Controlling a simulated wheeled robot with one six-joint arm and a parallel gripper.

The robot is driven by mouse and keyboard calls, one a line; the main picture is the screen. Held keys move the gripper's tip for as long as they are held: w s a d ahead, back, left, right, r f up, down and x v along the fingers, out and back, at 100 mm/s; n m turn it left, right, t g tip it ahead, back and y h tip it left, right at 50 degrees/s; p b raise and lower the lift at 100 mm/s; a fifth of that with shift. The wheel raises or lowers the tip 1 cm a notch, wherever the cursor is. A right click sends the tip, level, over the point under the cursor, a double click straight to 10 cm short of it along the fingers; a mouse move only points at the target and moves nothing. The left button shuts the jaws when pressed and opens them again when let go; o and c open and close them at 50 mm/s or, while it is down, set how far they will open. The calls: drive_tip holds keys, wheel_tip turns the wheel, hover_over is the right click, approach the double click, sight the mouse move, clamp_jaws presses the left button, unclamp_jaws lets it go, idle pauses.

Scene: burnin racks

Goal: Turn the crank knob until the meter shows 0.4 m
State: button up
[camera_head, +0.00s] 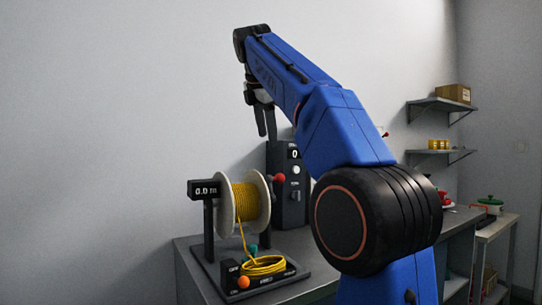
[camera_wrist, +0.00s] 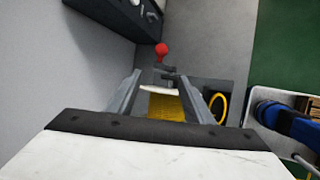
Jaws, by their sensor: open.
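The crank knob is a red ball (camera_head: 279,178) on the right side of a white-flanged spool (camera_head: 225,207) wound with yellow cord. The meter (camera_head: 205,190) is a black box on a post left of the spool and reads 0.0 m. My gripper (camera_head: 267,136) points down above the spool and knob, apart from both. In the wrist view the open fingers (camera_wrist: 163,82) frame the spool's yellow winding (camera_wrist: 165,106). The red knob (camera_wrist: 162,49) shows beyond the fingertips, with nothing between the fingers touching it.
A dark upright box (camera_head: 293,205) with a display reading 0 stands behind the knob. A yellow cord coil (camera_head: 263,265) and an orange knob (camera_head: 243,283) are at the front of the spool's base. Wall shelves (camera_head: 441,104) hang at right.

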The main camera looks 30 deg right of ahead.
sight(273, 179)
drive_tip(key=x, duration=1.6)
drive_tip(key=shift+d+f, duration=0.1)
drive_tip(key=shift+f, duration=0.15)
drive_tip(key=c, duration=1.1)
drive_tip(key=shift+w+f, duration=0.35)
drive_tip(key=shift+w, duration=0.25)
drive_tip(key=shift+w+f, duration=0.35)
drive_tip(key=shift+w, duration=0.2)
drive_tip(key=shift+w+f, duration=0.65)
drive_tip(key=shift+f, duration=0.35)
drive_tip(key=shift+w+f, duration=0.1)
drive_tip(key=shift+f, duration=0.2)
